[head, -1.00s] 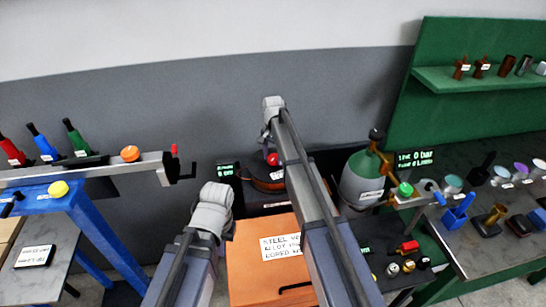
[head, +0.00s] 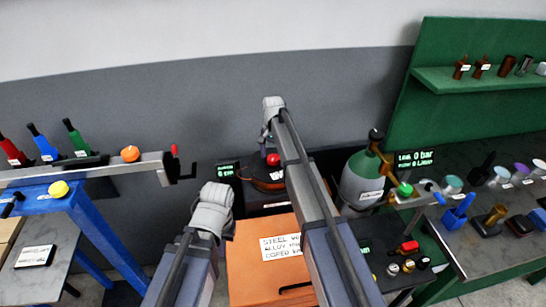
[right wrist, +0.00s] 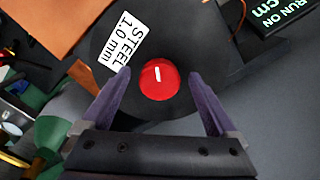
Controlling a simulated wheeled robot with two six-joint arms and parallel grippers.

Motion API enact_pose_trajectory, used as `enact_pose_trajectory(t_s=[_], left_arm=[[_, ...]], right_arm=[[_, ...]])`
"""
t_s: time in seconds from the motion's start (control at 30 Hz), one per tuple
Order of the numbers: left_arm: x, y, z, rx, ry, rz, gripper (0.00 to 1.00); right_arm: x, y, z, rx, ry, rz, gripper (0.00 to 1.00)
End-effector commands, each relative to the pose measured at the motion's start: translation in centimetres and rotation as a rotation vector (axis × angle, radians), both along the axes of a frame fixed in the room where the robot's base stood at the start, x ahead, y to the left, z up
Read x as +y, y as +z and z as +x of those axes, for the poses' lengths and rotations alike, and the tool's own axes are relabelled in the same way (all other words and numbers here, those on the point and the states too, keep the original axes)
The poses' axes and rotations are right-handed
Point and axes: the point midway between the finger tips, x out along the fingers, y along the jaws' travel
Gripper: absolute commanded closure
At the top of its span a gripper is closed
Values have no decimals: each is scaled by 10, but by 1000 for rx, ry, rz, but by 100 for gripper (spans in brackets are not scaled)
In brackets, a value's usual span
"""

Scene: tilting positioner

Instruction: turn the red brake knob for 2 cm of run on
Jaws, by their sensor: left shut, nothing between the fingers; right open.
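The red brake knob (head: 273,159) sits on top of a dark round spool (head: 258,178) behind my right arm in the head view. In the right wrist view the knob (right wrist: 160,79) is a round red cap with a short white mark, on the dark spool face beside a "STEEL 1.0 mm" label (right wrist: 122,38). My right gripper (right wrist: 161,76) is open, with one finger on each side of the knob and a gap to it on both sides. My left arm shows in the head view, but its fingers are hidden.
A display (right wrist: 285,13) reads "RUN ON" and "cm", its number cut off. An orange box (head: 262,250) stands in front of the spool. A grey-green gas cylinder (head: 362,180) with a regulator stands to the right. A blue stand (head: 105,232) is at the left.

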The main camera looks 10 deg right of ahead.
Motion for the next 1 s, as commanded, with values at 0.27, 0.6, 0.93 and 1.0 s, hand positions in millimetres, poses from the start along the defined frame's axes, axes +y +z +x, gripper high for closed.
enact_pose_trajectory(t_s=[0.27, 0.6, 0.93, 1.0], left_arm=[[0, 24, 0, 1, 0, 0, 100], [0, 68, -1, 3, -3, 1, 100], [0, 77, -1, 3, -5, 1, 100], [0, 77, -1, 3, -5, 1, 100]], right_arm=[[0, 24, 0, 0, 0, 0, 6], [0, 68, 0, 0, 0, 0, 6], [0, 77, 0, 0, 0, 0, 6], [0, 77, 0, 0, 0, 0, 6]])
